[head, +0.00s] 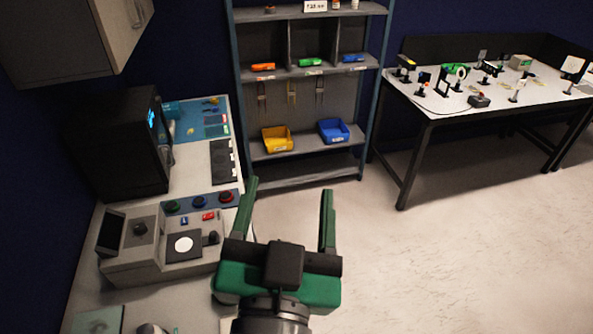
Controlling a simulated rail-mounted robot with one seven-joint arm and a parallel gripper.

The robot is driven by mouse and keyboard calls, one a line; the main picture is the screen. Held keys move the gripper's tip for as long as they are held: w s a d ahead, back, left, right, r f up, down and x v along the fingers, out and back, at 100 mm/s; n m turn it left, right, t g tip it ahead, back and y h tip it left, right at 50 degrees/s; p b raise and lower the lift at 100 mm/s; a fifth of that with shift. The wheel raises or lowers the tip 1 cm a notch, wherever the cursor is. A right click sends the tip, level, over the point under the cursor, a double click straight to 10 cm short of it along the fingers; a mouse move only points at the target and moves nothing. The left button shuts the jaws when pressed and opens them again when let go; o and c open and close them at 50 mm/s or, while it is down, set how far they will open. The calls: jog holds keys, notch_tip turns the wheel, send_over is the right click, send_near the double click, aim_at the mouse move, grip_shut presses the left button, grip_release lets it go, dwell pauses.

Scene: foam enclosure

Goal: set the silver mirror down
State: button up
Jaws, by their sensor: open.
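My gripper (290,188) is in the lower middle of the head view, with two green fingers spread wide apart. It is open, and nothing shows between its fingers, only pale floor. It is to the right of the left-hand bench (188,180). I cannot pick out the silver mirror for certain. A small silvery round part (150,328) is cut off at the bottom edge, on the bench. Several small optics mounts stand on the far-right table (440,103), too small to tell whether one is the mirror.
A grey console (120,270) with a white disc and a black cabinet (120,145) stand on the bench. A wall cabinet (60,40) hangs above. A shelf unit (300,160) at the back holds a yellow bin (276,139) and a blue bin (334,131). The right floor is clear.

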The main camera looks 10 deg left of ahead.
jog(key=s+d+r+t+h, duration=0.1)
jog(key=s+d+r+t, duration=0.1)
jog(key=r, duration=0.5)
jog(key=s+d+r+n+t+h, duration=0.1)
jog(key=s+d+r+t, duration=0.1)
jog(key=d+r, duration=0.3)
notch_tip(320, 180, up, 2)
jog(key=shift+s+d+t, duration=0.2)
jog(key=shift+s+t, duration=0.1)
jog(key=shift+t, duration=0.2)
jog(key=shift+r, duration=0.15)
notch_tip(320, 180, up, 7)
jog(key=p, duration=0.7)
jog(key=shift+a, duration=0.15)
jog(key=shift+r, duration=0.1)
